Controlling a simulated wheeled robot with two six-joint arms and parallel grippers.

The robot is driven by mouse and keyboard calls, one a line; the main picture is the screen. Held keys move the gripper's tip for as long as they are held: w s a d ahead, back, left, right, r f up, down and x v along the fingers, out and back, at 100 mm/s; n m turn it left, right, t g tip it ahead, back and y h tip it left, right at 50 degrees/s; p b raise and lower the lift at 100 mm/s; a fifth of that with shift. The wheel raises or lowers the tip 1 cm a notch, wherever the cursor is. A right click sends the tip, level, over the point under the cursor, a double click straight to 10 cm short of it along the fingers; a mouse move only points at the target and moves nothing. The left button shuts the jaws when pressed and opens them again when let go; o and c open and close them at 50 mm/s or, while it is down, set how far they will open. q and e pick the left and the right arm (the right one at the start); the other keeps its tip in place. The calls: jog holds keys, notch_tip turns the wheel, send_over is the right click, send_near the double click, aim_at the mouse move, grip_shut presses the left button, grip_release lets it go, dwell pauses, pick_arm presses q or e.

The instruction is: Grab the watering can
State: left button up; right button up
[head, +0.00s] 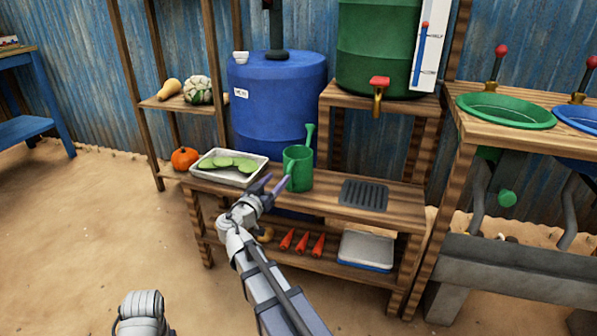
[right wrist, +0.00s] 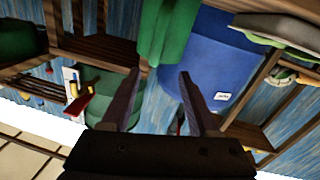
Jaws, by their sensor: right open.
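The green watering can (head: 298,172) stands upright on the wooden bench (head: 325,207), its spout pointing up at the right. My right gripper (head: 273,186) is at the can's left front, with its fingers apart and nothing between them. In the right wrist view the can (right wrist: 168,30) is partly in frame at the top, beyond the open fingertips (right wrist: 157,78). Whether a finger touches the can is not clear. My left gripper does not show.
A white tray of green slices (head: 229,168) is left of the can, and a dark grate (head: 363,195) is to its right. A blue barrel (head: 275,95) stands behind. A red-handled tap (head: 379,88) hangs above the grate. Carrots (head: 302,242) lie on the lower shelf.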

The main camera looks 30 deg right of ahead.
aim_at(287, 171)
jog(key=shift+s+d+x, duration=0.1)
jog(key=shift+s+x, duration=0.05)
jog(key=shift+x, duration=1.7)
jog(key=shift+s+d+x, duration=0.1)
jog(key=shift+s+x, duration=0.05)
jog(key=shift+x, duration=1.7)
grip_shut()
